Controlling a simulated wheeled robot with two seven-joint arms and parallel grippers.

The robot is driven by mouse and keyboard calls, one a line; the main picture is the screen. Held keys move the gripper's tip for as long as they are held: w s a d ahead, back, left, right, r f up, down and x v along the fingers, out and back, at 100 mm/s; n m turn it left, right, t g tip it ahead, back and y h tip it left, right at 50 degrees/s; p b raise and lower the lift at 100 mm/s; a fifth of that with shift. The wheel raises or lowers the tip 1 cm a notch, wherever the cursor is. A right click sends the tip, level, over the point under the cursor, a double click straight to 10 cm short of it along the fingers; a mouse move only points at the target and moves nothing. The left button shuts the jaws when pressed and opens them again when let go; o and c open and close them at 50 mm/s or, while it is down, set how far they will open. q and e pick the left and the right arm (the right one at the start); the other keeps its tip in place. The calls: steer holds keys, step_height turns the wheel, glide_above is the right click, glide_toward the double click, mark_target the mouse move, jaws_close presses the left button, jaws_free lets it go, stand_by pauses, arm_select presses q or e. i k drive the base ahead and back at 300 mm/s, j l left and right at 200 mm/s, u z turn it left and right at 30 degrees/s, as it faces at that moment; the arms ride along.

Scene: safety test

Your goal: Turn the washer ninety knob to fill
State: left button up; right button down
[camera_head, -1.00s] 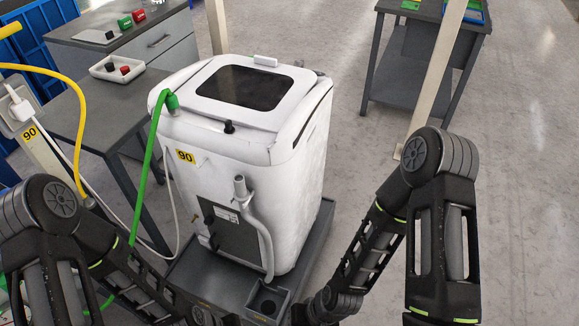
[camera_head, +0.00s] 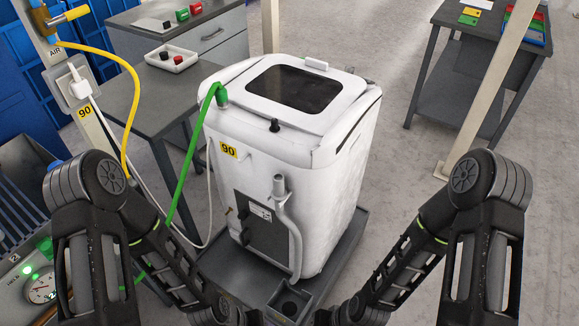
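The white washer (camera_head: 330,155) with the yellow 90 label (camera_head: 228,150) stands in the middle of the head view on a dark tray. Its small black knob (camera_head: 275,125) sits on the front of the top, below the dark lid window. The knob's setting is too small to read. My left arm (camera_head: 110,235) comes in from the lower left and my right arm (camera_head: 455,225) from the lower right. Both arms reach down in front of the washer, apart from the knob. Both grippers are below the picture's bottom edge, so their fingers do not show.
A green hose (camera_head: 190,160) joins the washer's top left corner. A grey drain hose (camera_head: 290,230) hangs at its front. A white plug and a yellow air hose (camera_head: 125,75) are on a post at left. A table (camera_head: 125,95) stands behind left, another (camera_head: 480,70) at back right.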

mark_target(349, 70)
steer(key=l+z, duration=0.35)
steer(key=l, duration=0.65)
steer(key=i+l+z, duration=0.15)
steer(key=i+z, duration=0.15)
steer(key=i, duration=0.3)
steer(key=i+z, duration=0.25)
steer(key=i, duration=0.35)
